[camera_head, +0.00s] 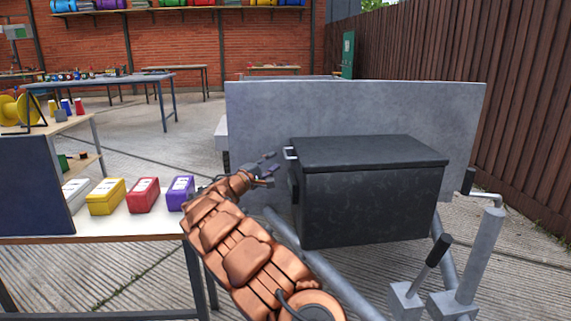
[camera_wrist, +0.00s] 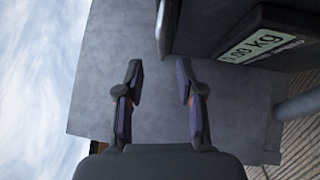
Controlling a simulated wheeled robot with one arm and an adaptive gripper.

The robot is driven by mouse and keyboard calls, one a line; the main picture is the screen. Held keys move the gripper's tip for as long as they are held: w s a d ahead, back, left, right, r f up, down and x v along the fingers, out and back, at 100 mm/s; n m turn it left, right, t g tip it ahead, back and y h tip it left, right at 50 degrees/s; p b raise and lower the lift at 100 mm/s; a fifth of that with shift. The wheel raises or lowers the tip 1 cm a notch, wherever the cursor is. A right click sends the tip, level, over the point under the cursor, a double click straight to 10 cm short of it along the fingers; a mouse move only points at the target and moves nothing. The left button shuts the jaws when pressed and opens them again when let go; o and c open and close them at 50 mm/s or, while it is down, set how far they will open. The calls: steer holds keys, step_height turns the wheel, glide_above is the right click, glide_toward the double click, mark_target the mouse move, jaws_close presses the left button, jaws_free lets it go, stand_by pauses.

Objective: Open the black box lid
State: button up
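The black box (camera_head: 365,205) stands in front of a grey panel, with its flat lid (camera_head: 365,152) down. A small light metal latch or handle (camera_head: 291,153) sits at the lid's left corner. My gripper (camera_head: 270,172) is just left of the box, near that latch, and apart from it. In the wrist view my gripper (camera_wrist: 160,95) is open, with nothing between its fingers. The box (camera_wrist: 210,30) fills the upper right there, and a light metal piece (camera_wrist: 162,25) shows at its edge, ahead of the fingers. A weight label is on the box's side.
A grey upright panel (camera_head: 350,108) stands close behind the box. Grey bars and levers (camera_head: 480,255) are at the right front. A table (camera_head: 130,222) with white, yellow, red and purple boxes is at the left. A brown fence (camera_head: 510,110) runs along the right.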

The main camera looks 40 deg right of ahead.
mark_target(285, 152)
steer(key=shift+w+d+r+b, duration=0.15)
steer(key=shift+w+d+b, duration=0.1)
steer(key=shift+d, duration=1)
steer(key=shift+w+d+r+b, duration=0.15)
steer(key=shift+w+d+b, duration=0.1)
steer(key=shift+d, duration=1.05)
steer(key=shift+w+d+r+b, duration=0.15)
steer(key=shift+d+b, duration=0.1)
steer(key=shift+d, duration=1)
jaws_close()
